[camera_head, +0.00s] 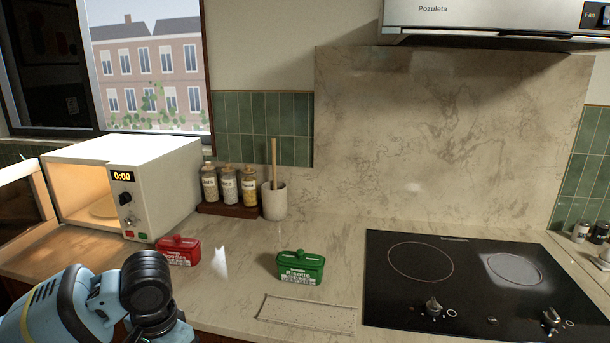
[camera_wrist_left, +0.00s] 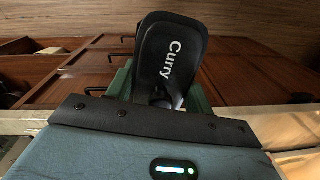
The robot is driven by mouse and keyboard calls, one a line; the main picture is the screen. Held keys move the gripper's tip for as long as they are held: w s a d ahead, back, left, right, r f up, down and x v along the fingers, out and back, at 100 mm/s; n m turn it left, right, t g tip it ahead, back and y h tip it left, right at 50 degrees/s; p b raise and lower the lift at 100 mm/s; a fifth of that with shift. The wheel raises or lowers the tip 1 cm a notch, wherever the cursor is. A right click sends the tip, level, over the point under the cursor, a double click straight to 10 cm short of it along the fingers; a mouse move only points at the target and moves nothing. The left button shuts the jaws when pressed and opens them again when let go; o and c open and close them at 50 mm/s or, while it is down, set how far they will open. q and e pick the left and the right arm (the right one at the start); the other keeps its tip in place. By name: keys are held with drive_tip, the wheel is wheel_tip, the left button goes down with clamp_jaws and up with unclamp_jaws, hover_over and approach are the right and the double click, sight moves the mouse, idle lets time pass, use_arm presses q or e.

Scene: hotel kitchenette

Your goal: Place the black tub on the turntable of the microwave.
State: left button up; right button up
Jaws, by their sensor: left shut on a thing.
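The black tub (camera_wrist_left: 172,58), labelled "Curry", shows in the left wrist view. My left gripper (camera_wrist_left: 158,90) is shut on it, with greenish fingers partly visible on both sides of it. In the head view my left arm is at the bottom left, and the gripper and tub are out of that picture. The white microwave (camera_head: 165,185) stands at the left of the counter with its door open and its inside lit. Its turntable (camera_head: 103,208) is partly visible inside, with nothing seen on it. My right gripper is in neither view.
The open microwave door (camera_head: 22,200) swings out at the left. A red tub (camera_head: 179,250) sits in front of the microwave's right side. A green tub (camera_head: 300,267), a utensil pot (camera_head: 274,201), jars on a rack (camera_head: 230,209) and a hob (camera_head: 470,275) stand further right.

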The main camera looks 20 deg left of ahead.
use_arm(q)
drive_tip(key=w+d+r+n, duration=0.1)
drive_tip(key=d, duration=1.3)
drive_tip(key=shift+w+d+h, duration=0.15)
drive_tip(key=shift+d+h, duration=0.15)
drive_tip(key=shift+d, duration=0.1)
drive_tip(key=shift+r, duration=0.1)
drive_tip(key=s+f, duration=0.4)
drive_tip(key=f, duration=1.1)
drive_tip(key=shift+w+d+f, duration=0.1)
